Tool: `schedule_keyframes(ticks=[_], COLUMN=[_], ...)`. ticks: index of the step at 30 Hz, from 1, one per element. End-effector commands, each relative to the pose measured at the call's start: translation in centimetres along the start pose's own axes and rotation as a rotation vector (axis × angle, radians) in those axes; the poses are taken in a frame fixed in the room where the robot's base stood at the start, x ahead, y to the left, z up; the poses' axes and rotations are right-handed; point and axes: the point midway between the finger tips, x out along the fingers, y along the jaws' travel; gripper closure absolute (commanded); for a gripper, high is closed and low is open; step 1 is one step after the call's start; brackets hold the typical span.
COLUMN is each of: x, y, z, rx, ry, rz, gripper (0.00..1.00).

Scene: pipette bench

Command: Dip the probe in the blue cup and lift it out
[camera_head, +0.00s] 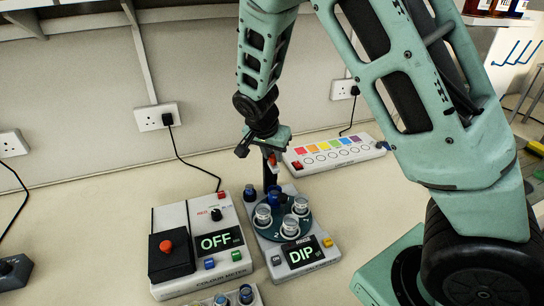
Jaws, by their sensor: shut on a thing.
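My gripper (268,150) is shut on a slim probe (272,162), of which a small red and white part shows just below the jaws. The probe's lower end cannot be made out against the dark post behind the cups. The blue cup (275,196) stands at the back of a round dark turntable on a white dip unit, whose screen (300,252) reads DIP. My gripper is above and slightly left of the blue cup. Clear cups (263,214) stand on the same turntable. Whether the probe touches the blue cup cannot be told.
A colour meter (210,245) with a screen reading OFF stands left of the dip unit. A white strip with coloured squares (335,152) lies behind on the right. Cables run to wall sockets.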

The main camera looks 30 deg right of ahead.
Motion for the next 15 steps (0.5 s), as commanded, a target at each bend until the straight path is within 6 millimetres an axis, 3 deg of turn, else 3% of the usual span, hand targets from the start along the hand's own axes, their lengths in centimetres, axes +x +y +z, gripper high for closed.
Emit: schedule_keyframes(ticks=[3, 4, 5, 15], x=[-0.35, -0.36, -0.36, -0.49], y=[-0.16, -0.17, -0.17, -0.16], z=[-0.31, -0.32, -0.33, -0.19], rx=[0.002, 0.003, 0.003, 0.002], ry=[0.004, 0.004, 0.004, 0.003], rz=[-0.006, -0.006, -0.006, -0.006], gripper=[1.0, 0.71, 0.67, 0.67])
